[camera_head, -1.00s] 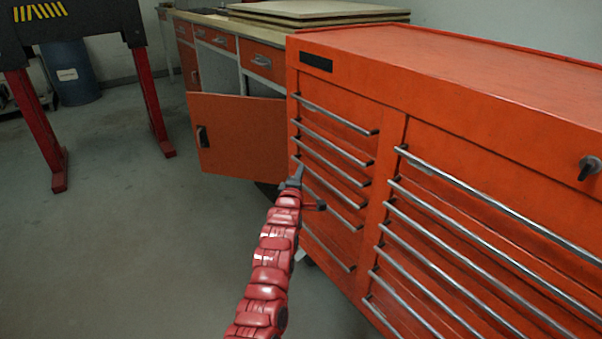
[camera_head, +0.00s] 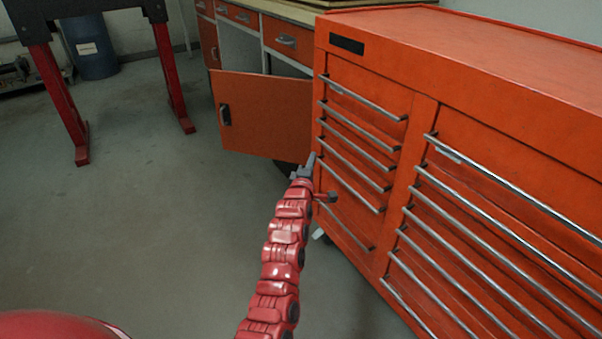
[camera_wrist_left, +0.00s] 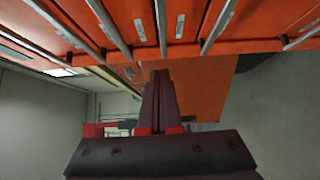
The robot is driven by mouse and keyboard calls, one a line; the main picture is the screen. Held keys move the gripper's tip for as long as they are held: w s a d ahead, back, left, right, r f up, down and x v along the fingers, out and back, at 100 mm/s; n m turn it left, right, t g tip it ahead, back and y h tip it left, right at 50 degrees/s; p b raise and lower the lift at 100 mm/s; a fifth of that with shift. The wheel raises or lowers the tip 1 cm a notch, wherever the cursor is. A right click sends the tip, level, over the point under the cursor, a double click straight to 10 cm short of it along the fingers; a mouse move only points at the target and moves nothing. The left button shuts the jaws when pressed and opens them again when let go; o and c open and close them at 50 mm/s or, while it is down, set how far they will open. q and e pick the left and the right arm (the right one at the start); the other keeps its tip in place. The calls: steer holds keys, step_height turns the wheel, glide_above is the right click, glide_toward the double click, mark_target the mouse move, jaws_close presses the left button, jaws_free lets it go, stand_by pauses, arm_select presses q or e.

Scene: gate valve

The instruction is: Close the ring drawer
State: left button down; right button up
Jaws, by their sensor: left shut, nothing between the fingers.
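The orange tool chest (camera_head: 420,110) fills the right side of the head view, with a narrow left column of drawers and a wider right column, all with long metal handles. The drawers look flush with the front, and I cannot tell which one is the ring drawer. My left gripper (camera_head: 309,164) is shut and empty. In the head view it appears beside the chest's left front edge, near the middle drawer handles (camera_head: 350,163). In the left wrist view its fingers (camera_wrist_left: 160,90) are together, pointing toward the orange front with its handles (camera_wrist_left: 110,28). My right gripper is not in view.
A workbench cabinet with an open orange door (camera_head: 265,115) stands left of the chest. A red-legged stand (camera_head: 170,75) and a blue barrel (camera_head: 90,48) are at the back left. The grey floor (camera_head: 150,220) between is clear.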

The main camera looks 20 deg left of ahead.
arm_select(q)
steer(key=s+d+p, duration=0.1)
steer(key=s+p, duration=0.1)
steer(key=s, duration=0.6)
